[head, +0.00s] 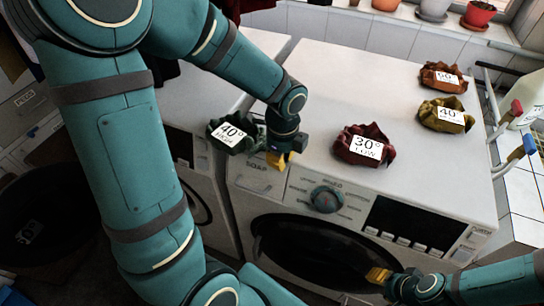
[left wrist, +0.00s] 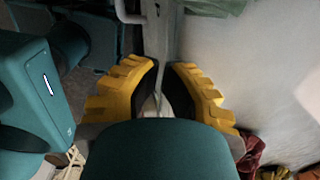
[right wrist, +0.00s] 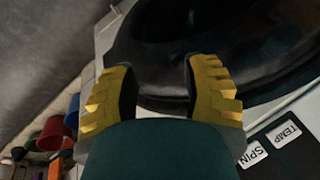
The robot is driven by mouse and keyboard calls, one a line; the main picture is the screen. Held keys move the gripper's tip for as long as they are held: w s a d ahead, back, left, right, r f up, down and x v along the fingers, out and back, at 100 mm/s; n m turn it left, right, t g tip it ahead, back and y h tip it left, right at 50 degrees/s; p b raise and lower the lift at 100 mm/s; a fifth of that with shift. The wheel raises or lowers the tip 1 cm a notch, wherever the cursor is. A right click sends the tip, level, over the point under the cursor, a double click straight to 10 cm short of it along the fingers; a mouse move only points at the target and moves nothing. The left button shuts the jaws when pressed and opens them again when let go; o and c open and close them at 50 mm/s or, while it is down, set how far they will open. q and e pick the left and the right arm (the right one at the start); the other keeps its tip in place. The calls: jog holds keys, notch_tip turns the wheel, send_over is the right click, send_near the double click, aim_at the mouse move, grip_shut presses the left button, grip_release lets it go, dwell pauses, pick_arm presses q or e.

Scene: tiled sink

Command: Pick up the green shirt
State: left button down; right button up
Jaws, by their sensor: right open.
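The green shirt (head: 235,135) is a crumpled dark green bundle with a white "40° HIGH" label. It lies at the washer top's front left corner, by the gap between the two machines. My left gripper (head: 279,158) is just right of it, pointing down in front of the washer's upper front edge. In the left wrist view its yellow fingers (left wrist: 162,88) are close together with a narrow gap, and no cloth shows between them. My right gripper (head: 378,275) is low in front of the washer door. In the right wrist view its fingers (right wrist: 160,85) are apart and empty.
A red shirt (head: 363,146), a yellow shirt (head: 446,115) and an orange-brown shirt (head: 442,77) lie on the washer top (head: 320,105). Potted plants (head: 478,14) line the back ledge. A pale bottle (head: 525,100) stands at the right. The washer top's middle is clear.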

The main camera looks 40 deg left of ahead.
aim_at(237, 130)
pick_arm(q)
notch_tip(237, 130, up, 10)
jog(key=p, duration=0.2)
jog(key=shift+d+f, duration=0.15)
jog(key=shift+f, duration=0.1)
jog(key=c, duration=1.2)
grip_release()
jog(key=shift+r, duration=0.2)
jog(key=shift+o, duration=1.2)
jog(key=shift+s+r+p, duration=0.1)
jog(key=shift+r+p, duration=0.1)
jog(key=shift+p, duration=0.25)
notch_tip(237, 130, up, 6)
jog(key=w+a+m+y+p, duration=0.1)
jog(key=w+a+y+p, duration=0.1)
jog(key=y+p, duration=0.55)
jog(key=shift+y, duration=0.75)
jog(key=b+x, duration=0.2)
jog(key=x, duration=0.5)
jog(key=shift+a+f, duration=0.25)
jog(key=shift+f, duration=0.1)
jog(key=shift+w+b+x, duration=0.15)
jog(key=shift+b+x, duration=0.1)
jog(key=shift+x, duration=1.25)
jog(key=shift+w+b+x, duration=0.15)
jog(key=shift+b+x, duration=0.05)
jog(key=shift+x, duration=1.25)
